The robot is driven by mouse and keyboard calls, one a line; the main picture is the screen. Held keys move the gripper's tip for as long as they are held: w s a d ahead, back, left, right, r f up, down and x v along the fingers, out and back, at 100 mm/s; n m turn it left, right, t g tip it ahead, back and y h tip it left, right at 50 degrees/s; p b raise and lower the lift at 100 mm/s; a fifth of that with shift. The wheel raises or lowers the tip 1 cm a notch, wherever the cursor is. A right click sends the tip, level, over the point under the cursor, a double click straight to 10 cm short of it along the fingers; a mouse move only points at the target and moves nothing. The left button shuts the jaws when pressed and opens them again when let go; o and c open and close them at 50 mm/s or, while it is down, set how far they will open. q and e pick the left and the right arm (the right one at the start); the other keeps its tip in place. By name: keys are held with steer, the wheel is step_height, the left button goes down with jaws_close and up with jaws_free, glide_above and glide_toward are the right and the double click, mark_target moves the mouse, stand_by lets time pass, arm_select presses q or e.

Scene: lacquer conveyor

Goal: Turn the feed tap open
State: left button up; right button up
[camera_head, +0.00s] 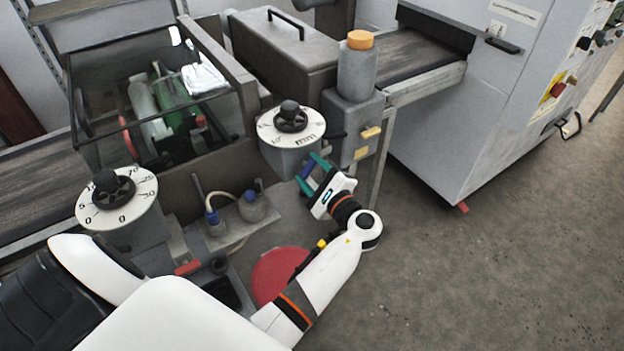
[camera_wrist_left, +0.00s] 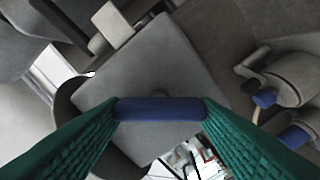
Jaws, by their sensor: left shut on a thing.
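The feed tap shows in the left wrist view as a blue handle bar (camera_wrist_left: 160,108) on the face of a grey block (camera_wrist_left: 165,65). My left gripper (camera_head: 310,174) has teal fingers and is shut on this blue handle, with one finger at each end of it. The handle lies crosswise in the wrist view. In the head view the fingers mostly hide the tap, below and right of the right-hand dial (camera_head: 291,126). My right gripper is not in view.
A second dial (camera_head: 117,196) stands at the left. An orange-capped bottle (camera_head: 357,68) stands on a grey box with yellow tabs. Two blue-topped fittings (camera_head: 252,205) and a red disc (camera_head: 276,274) lie below. Open floor (camera_head: 480,270) is at the right.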

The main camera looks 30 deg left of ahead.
arm_select(q)
steer(key=n+b, duration=0.1)
steer(key=b, duration=0.1)
steer(key=n+b, duration=0.1)
steer(key=n, duration=0.1)
steer(key=n+b, duration=0.2)
steer(key=shift+f+b, duration=0.3)
steer(key=shift+r+n+b, duration=0.15)
steer(key=shift+n+b, duration=1.1)
steer(key=shift+n, duration=0.15)
steer(key=o, duration=1)
steer(key=shift+a, duration=0.1)
